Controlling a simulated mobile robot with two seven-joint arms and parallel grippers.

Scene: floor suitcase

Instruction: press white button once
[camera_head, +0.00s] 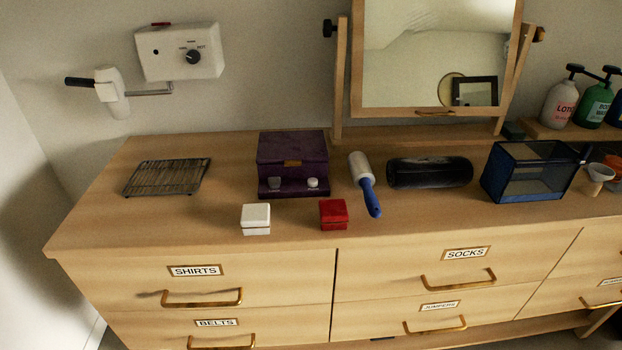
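A white button (256,217), a small square block shape, sits on the dresser top near its front edge, left of the middle. A similar red button (333,213) sits to its right, with a clear gap between them. Nothing touches or covers the white button. Whether it is pressed down cannot be told. Neither my left nor my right gripper is in view.
Behind the buttons stands a purple box (291,161). A wire rack (167,177) lies to the left. A lint roller (365,185), a black cylinder (430,173) and a dark mesh bin (531,170) are to the right. The dresser top (205,222) is bare left of the white button.

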